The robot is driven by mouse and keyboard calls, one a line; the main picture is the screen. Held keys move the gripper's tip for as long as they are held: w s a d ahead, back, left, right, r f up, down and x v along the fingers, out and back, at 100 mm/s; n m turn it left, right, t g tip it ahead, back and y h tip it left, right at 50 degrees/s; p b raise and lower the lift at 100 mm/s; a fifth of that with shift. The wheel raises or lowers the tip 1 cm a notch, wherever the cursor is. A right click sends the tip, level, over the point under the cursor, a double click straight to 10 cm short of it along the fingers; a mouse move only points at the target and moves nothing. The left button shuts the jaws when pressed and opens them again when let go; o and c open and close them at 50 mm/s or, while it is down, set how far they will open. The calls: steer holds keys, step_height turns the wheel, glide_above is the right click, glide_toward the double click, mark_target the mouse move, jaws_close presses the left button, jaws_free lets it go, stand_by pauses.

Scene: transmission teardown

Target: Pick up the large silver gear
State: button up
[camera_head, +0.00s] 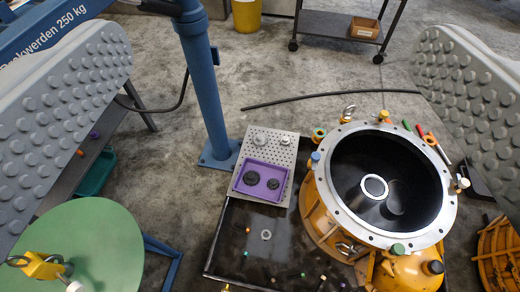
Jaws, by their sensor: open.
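My gripper (270,55) is open, its two grey studded jaws far apart at the left and right edges of the view, with nothing between them. Two small silver round parts lie on the perforated grey plate (282,157) below and beyond the jaws. The left one (260,139) looks slightly larger and may be the large silver gear; teeth are too small to make out. The other silver part (284,141) lies just to its right. Neither is touched by my gripper.
A purple tray (242,192) with two dark gears sits in front of the silver parts. A yellow housing (318,212) with a silver flange stands right. A blue post (204,90) rises behind left. A green round top (95,240) is at lower left.

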steer(key=w+g, duration=0.2)
steer(key=w, duration=1)
steer(key=g, duration=1.3)
glide_above(260, 137)
step_height(260, 137, down, 58)
steer(key=shift+n+g, duration=0.5)
steer(key=shift+g, duration=0.2)
steer(key=f, duration=2.6)
steer(key=shift+w+a+f, duration=0.1)
steer(key=shift+w+a, duration=0.1)
steer(key=shift+w, duration=0.05)
steer(key=shift+s+d+f, duration=0.1)
steer(key=shift+s+f, duration=0.05)
steer(key=shift+f, duration=1.15)
steer(key=shift+s+d+f, duration=0.1)
steer(key=shift+f, duration=1.2)
steer(key=c, duration=1.3)
steer(key=shift+c, duration=1)
